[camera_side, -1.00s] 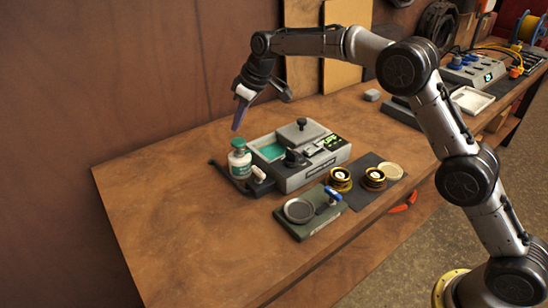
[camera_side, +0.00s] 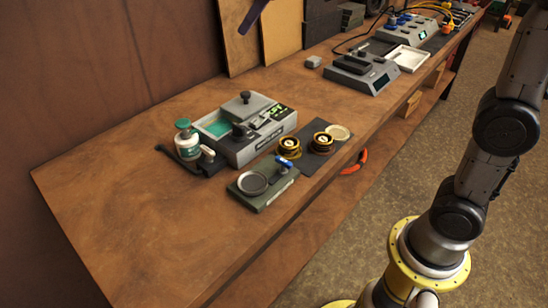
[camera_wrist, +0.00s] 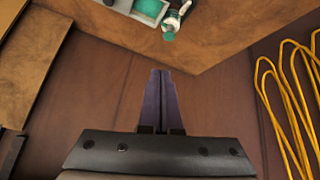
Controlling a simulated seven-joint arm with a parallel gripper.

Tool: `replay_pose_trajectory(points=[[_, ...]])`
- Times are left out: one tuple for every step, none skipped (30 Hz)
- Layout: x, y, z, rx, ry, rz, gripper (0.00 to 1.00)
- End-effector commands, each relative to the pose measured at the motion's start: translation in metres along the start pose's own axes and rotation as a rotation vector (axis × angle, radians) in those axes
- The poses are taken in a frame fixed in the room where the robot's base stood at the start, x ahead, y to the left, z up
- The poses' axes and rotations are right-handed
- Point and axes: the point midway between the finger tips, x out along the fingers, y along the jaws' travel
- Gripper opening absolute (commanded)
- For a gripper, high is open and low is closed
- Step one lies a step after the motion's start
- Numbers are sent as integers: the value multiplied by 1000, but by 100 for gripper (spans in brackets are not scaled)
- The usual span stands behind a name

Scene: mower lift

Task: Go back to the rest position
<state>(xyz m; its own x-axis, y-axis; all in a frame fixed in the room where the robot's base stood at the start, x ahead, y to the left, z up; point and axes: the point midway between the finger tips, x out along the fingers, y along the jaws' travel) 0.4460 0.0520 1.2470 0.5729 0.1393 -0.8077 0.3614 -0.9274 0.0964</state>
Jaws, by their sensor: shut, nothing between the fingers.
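My gripper (camera_wrist: 161,75) is shut and empty in the wrist view, its two purple fingers pressed together in front of a wooden panel wall. In the side view only its purple fingers (camera_side: 254,14) show at the top edge, high above the workbench (camera_side: 110,205). The rest of the gripper and the upper arm are out of that frame. The grey machine with a teal basin (camera_side: 240,128) and the white bottle with a green cap (camera_side: 186,142) stand on the bench below. The bottle also shows at the top of the wrist view (camera_wrist: 172,20).
Grey devices (camera_side: 362,72) and a white tray (camera_side: 407,58) stand farther right. Yellow cable loops (camera_wrist: 290,100) hang at the wrist view's right. The bench's near left is clear.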

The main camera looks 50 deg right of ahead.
Motion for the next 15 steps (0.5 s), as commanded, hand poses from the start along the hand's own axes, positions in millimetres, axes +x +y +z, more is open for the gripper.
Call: replay_pose_trajectory(points=[[-18,-3,17,15,7,12,0],[-26,-5,27,24,9,18,0],[-36,-7,41,37,10,26,0],[-43,-10,51,46,11,32,0],[-49,-12,62,55,12,37,0],[-56,-15,78,69,10,45,0],[-62,-18,90,80,10,51,0],[-66,-20,102,91,9,56,0],[-71,-24,119,107,7,63,0],[-74,-27,132,119,5,68,0],[-76,-30,145,131,3,74,0],[-78,-34,164,148,-2,81,0],[-79,-38,178,160,-6,86,0],[-79,-41,192,175,-11,90,0],[-78,-46,211,194,-21,95,0]])
